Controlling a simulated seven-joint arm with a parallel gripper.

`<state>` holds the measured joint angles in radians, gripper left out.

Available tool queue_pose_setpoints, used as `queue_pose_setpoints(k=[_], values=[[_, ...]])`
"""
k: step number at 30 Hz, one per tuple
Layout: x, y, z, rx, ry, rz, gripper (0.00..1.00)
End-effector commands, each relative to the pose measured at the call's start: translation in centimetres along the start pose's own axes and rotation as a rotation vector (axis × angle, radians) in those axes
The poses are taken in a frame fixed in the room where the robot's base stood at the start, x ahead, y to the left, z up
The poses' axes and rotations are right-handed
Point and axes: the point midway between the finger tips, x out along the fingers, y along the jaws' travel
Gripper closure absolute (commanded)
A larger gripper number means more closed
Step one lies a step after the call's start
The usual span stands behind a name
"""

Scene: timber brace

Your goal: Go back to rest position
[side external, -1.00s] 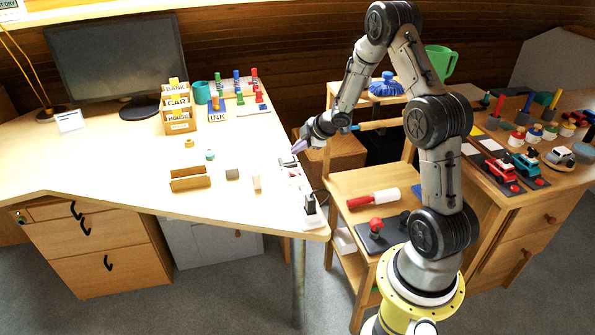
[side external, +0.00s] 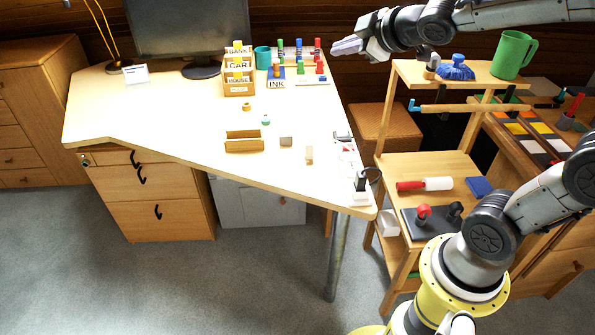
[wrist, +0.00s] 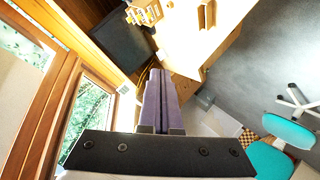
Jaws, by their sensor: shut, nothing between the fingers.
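My gripper (side external: 347,46) is at the top of the side external view, raised above the desk's back right corner and pointing left. Its fingers are together with nothing between them. In the wrist view my gripper (wrist: 160,78) shows its two purple-grey fingers side by side and touching. It is clear of the desk (side external: 190,115) and of the things on it.
A wooden shelf cart (side external: 440,165) stands right of the desk, with a green mug (side external: 513,55) and a blue cloth-like item (side external: 456,68) on top. Letter boxes (side external: 238,72) and stamps stand at the desk's back.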

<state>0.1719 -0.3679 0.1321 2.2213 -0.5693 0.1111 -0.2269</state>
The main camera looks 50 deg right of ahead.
Motion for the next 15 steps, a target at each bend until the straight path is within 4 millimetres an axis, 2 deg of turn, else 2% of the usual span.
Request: queue_pose_setpoints(k=[1, 5, 7, 9, 12, 15], values=[[-2.6, -0.9, 0.0, 0.057, 0.001, -0.008, 1.0], [-8.2, -4.5, 2.2, 0.245, -0.056, -0.085, 1.0], [-10.9, -7.3, 4.3, 0.356, -0.113, -0.156, 1.0], [-12.8, -10.0, 6.4, 0.452, -0.189, -0.23, 1.0], [-14.3, -13.2, 8.9, 0.554, -0.316, -0.319, 1.0], [-15.2, -15.2, 10.4, 0.607, -0.414, -0.377, 1.0]])
